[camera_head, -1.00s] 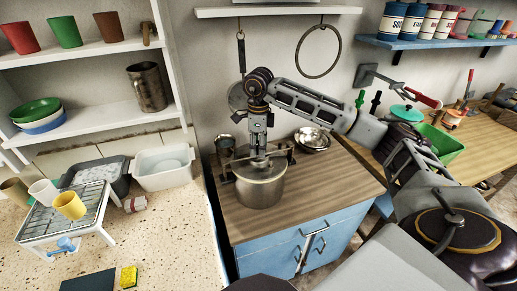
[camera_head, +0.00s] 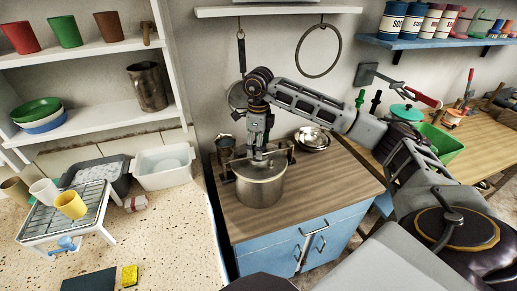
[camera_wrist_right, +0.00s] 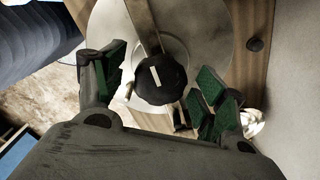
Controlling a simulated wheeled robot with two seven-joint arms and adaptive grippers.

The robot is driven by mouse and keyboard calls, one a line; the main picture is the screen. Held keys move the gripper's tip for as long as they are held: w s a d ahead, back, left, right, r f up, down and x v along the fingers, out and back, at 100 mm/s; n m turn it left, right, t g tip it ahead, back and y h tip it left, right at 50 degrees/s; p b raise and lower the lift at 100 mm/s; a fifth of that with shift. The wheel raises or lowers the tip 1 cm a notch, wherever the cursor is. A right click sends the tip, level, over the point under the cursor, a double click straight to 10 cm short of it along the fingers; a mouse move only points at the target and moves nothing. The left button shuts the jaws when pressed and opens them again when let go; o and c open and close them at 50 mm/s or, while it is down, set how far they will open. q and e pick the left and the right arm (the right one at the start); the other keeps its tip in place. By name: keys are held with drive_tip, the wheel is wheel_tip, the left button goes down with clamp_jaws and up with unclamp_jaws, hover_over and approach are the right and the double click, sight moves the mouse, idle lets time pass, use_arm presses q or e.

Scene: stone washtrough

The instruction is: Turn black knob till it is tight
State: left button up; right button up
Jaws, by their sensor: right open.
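The black knob (camera_wrist_right: 161,80) shows in the right wrist view, with a pale line across its top. It sits at the centre of a metal bar over the round lid of a steel pot (camera_head: 260,187). My right gripper (camera_wrist_right: 160,84) is open, with its green-padded fingers on either side of the knob and a gap visible on both sides. In the head view my right gripper (camera_head: 258,153) points down over the pot's lid, and the knob is hidden there. My left gripper is not in view.
The pot stands on a wood-topped blue cabinet (camera_head: 330,195). A metal bowl (camera_head: 311,139) and a dark metal mug (camera_head: 226,148) stand behind it. A stone counter (camera_head: 165,225) with a drying rack (camera_head: 70,210) lies to the left. The cabinet top's front right is clear.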

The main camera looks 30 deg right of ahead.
drive_tip(key=shift+r, duration=0.1)
idle(0.4)
drive_tip(key=shift+r+p, duration=2.5)
drive_tip(key=shift+r, duration=1.45)
drive_tip(key=shift+s+f, duration=0.1)
